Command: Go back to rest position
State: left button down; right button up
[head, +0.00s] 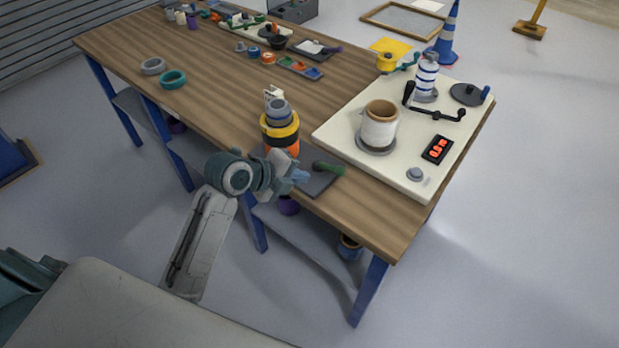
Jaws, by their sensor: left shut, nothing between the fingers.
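My left gripper (299,176) is shut and empty at the near edge of the wooden table (215,90). Its fingertips are over or beside a small dark mat (318,183) with a green-handled tool on it; I cannot tell if they touch. A stack of orange, yellow and grey rings (281,131) stands just behind the gripper. My right gripper is not in view.
A teal ring (173,79) and a grey ring (152,66) lie on the table's left part. Small tools and trays crowd its far end. A blue cone (447,35) stands on the floor behind. The floor at the right is clear.

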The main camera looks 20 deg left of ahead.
pick_arm(q)
jog(key=s+a+f+n+g+y, duration=0.2)
jog(key=s+f+n, duration=0.2)
jog(key=s+n, duration=0.45)
jog(key=s+a+f+n+g+y, duration=0.1)
jog(key=s+a+f+n+y, duration=0.2)
jog(key=s+n, duration=0.55)
jog(key=s+a+f+n+g+y, duration=0.2)
jog(key=s+f+n, duration=0.2)
jog(key=s+n, duration=0.4)
notch_tip(320, 180, down, 30)
jog(key=s+a+r+g, duration=0.1)
jog(key=a, duration=0.2)
jog(key=s+a+f+g, duration=0.1)
jog(key=s+f, duration=1.7)
jog(key=f, duration=0.2)
jog(key=shift+s, duration=0.3)
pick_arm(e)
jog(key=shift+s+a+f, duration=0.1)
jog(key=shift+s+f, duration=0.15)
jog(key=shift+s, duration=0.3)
